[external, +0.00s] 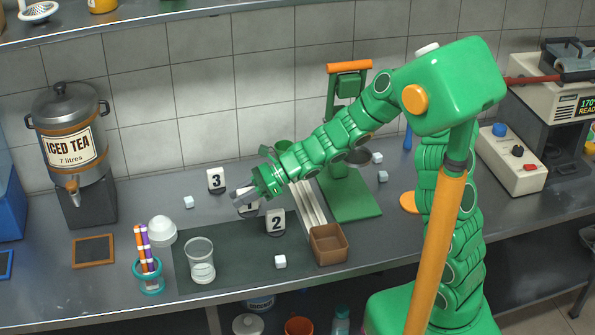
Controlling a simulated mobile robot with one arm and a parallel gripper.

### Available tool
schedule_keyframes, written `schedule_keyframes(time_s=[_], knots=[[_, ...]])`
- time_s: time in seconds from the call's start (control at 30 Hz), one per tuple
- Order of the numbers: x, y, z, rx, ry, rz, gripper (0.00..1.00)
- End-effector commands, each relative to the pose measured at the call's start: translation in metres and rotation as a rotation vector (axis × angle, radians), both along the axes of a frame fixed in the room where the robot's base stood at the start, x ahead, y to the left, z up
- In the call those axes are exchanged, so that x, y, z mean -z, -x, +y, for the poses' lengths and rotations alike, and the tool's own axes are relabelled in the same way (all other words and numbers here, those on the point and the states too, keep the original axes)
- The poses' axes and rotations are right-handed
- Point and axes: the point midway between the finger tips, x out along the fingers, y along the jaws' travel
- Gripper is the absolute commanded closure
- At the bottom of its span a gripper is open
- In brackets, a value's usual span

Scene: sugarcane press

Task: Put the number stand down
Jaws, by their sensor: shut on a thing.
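My gripper (240,198) reaches in from the right over the counter and is shut on a white number stand (250,211). The gripper's fingers cover the upper part of this stand, and its number is mostly hidden. I cannot tell whether its base touches the counter. A white number stand with a 3 (216,180) stands behind and to the left of my gripper. Another with a 2 (275,222) stands in front and to the right, near the dark mat's back edge.
A glass (201,262) and a white cube (280,262) are on the dark mat (235,272). A brown tray (328,244) stands to the right, by the green press (350,200). A pen cup (149,278) and an iced tea dispenser (72,140) are on the left.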

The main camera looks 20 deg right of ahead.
Motion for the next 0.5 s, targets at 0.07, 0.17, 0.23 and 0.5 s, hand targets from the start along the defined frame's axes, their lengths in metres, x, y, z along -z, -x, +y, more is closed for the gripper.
schedule_keyframes(time_s=[0.07, 0.17, 0.23, 0.5], knots=[[-0.01, 0.0, -0.001, -0.001, 0.0, -0.005, 1.0], [-0.03, 0.0, -0.001, -0.001, -0.001, -0.009, 1.0], [-0.046, -0.001, -0.001, 0.0, 0.001, -0.012, 1.0], [-0.106, -0.001, -0.001, 0.001, 0.0, -0.01, 1.0]])
